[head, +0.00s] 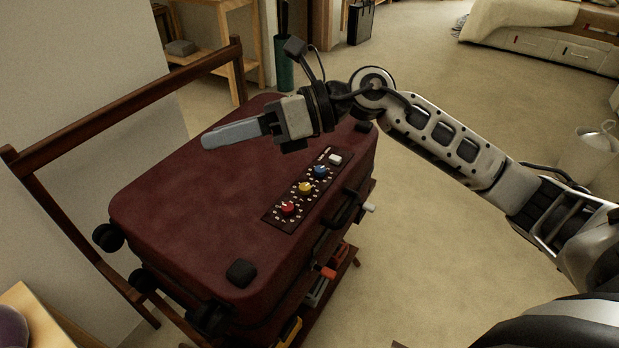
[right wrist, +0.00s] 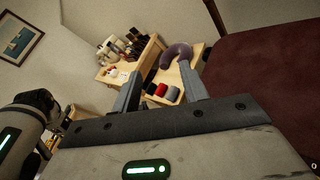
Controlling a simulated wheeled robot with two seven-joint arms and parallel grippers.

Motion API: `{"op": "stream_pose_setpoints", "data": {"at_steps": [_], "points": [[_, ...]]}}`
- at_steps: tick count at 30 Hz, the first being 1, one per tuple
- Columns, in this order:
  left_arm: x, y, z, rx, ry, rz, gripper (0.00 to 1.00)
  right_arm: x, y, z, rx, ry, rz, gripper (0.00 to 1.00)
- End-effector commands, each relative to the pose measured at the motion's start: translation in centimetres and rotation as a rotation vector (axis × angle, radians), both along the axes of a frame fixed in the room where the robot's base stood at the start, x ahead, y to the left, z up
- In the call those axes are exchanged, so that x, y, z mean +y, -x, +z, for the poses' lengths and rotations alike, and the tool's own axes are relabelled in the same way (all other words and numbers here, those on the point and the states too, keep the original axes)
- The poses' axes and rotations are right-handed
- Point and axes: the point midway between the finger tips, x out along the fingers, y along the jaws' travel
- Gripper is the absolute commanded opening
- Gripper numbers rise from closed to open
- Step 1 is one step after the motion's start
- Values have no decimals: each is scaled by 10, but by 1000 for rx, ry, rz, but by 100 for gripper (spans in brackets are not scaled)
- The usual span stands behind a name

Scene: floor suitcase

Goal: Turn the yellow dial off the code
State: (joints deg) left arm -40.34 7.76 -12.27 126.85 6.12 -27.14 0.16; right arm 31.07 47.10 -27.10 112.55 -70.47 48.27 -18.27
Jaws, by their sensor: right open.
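The yellow dial (head: 305,187) sits on a dark lock panel (head: 272,214) on the lid of the dark red suitcase (head: 190,215). A red dial (head: 288,208) is on its near side and a blue dial (head: 320,171) on its far side. A white button (head: 335,158) is at the panel's far end. My right gripper (head: 205,140) is above the far left part of the lid, apart from the dials, its fingers pointing left. In the right wrist view the two fingers (right wrist: 160,88) stand apart with nothing between them. My left gripper is not seen.
The suitcase lies on a dark wooden rack (head: 120,98) beside the wall. A shelf below it holds tools with red and yellow parts. The carpet (head: 440,230) to the right is clear. A wooden table with a neck pillow (right wrist: 178,54) shows in the right wrist view.

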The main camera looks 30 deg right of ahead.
Motion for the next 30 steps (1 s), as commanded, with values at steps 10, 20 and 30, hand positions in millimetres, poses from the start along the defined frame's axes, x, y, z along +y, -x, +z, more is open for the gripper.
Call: {"op": "stream_pose_setpoints", "data": {"at_steps": [10,20,30], "points": [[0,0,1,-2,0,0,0,-157,-15,-40,-10,899,69,44],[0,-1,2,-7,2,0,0,-190,-14,-53,46,1048,66,44],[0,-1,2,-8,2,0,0,-165,-28,-119,46,1042,70,44]]}}
